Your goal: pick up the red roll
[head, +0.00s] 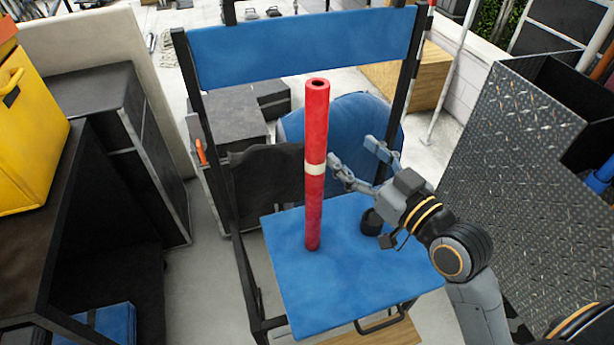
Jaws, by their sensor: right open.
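The red roll (316,215) is a long red tube with a pale band around its middle and a dark hole in its top end. It stands upright on the blue seat (290,290) of a black-framed chair. My right gripper (350,152) comes in from the right. Its fingers are spread, with nothing between them. One finger is close to the roll's right side near the pale band; I cannot tell whether it touches. My left gripper is not in view.
The blue backrest (305,47) and black posts rise behind the roll. A small dark object (371,222) sits on the seat right of the roll. A yellow box (30,135) and dark cabinets stand left; a metal-plate box (520,180) stands right.

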